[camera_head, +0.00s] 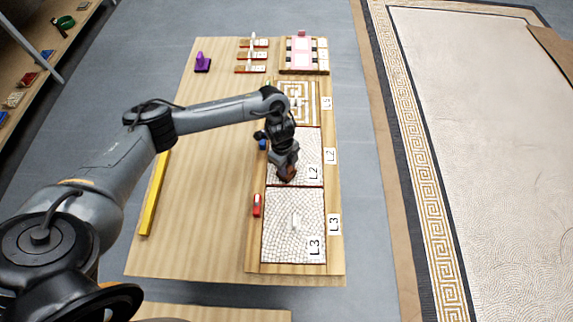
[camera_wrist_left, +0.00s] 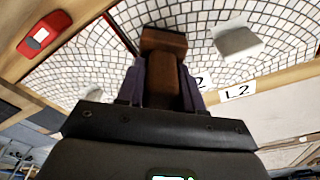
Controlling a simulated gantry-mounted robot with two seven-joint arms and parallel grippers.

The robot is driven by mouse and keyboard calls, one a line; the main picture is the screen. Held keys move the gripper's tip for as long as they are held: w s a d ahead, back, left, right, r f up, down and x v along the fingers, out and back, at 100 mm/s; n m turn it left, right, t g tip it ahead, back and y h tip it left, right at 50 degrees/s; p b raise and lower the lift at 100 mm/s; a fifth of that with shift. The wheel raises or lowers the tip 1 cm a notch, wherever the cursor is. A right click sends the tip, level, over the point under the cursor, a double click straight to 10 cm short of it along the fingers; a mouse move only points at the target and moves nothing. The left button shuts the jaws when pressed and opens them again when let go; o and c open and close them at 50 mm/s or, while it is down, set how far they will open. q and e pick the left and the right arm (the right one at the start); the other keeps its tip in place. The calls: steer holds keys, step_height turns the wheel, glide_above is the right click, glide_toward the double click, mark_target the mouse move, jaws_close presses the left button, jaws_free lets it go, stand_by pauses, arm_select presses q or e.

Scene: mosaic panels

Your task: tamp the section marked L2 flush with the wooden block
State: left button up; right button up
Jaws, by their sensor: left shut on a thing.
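The L2 section (camera_head: 312,150) is a white mosaic panel, between the L3 panel below it and a patterned panel above. My left gripper (camera_head: 288,166) is over the lower left part of L2, shut on a dark brown wooden block (camera_head: 287,176). In the left wrist view the block (camera_wrist_left: 163,42) sticks out beyond the fingers (camera_wrist_left: 165,82), close to the L2–L3 seam; whether it touches the tiles I cannot tell. A pale flat piece (camera_wrist_left: 237,40) shows on L2 there. My right gripper is not in view.
The L3 panel (camera_head: 280,240) bears a white piece (camera_head: 297,221). A red object (camera_head: 257,205) sits at its left edge. A yellow bar (camera_head: 154,195) lies on the table's left side. A purple tool (camera_head: 202,63) and small racks (camera_head: 252,56) stand at the back.

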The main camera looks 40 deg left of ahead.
arm_select(q)
steer(key=shift+f, duration=0.25)
